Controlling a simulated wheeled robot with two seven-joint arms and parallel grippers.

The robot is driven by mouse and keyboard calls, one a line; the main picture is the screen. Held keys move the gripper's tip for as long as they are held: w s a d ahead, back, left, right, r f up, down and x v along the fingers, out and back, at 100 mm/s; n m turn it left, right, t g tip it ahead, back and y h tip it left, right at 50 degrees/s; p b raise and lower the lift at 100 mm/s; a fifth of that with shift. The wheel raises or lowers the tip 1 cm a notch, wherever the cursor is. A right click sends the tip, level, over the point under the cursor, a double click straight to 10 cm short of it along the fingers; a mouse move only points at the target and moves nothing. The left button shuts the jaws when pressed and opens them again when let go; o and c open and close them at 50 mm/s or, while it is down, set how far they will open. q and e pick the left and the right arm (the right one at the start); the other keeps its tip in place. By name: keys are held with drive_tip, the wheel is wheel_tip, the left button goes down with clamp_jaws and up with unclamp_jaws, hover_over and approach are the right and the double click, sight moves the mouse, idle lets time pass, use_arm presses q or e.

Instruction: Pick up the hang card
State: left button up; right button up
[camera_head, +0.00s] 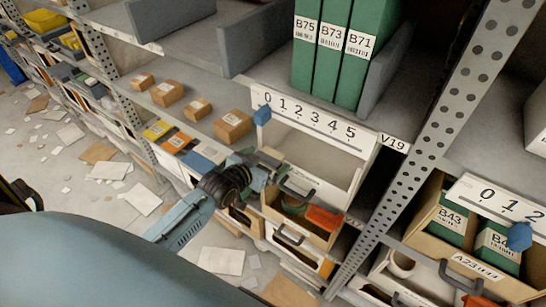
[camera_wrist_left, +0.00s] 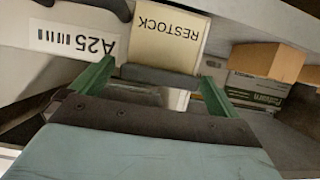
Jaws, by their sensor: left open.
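The hang card, a cream card (camera_wrist_left: 167,38) printed RESTOCK, shows upside down at the top middle of the left wrist view. It lies just beyond my left gripper (camera_wrist_left: 157,73), between the lines of its two green fingers. The gripper is open, and I see no contact with the card. In the head view my left gripper (camera_head: 270,168) is at the shelf front, beside an open light bin. I cannot make out the card there. My right gripper is not in view.
A white A25 label (camera_wrist_left: 75,42) is beside the card. A cardboard box (camera_wrist_left: 270,61) sits on a green-and-white box at right. A perforated rack post (camera_head: 430,125) stands right of my arm. Small boxes (camera_head: 233,125) line the shelf. Papers litter the floor.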

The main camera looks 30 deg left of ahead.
use_arm(q)
drive_tip(key=c, duration=1)
drive_tip(key=shift+r, duration=0.1)
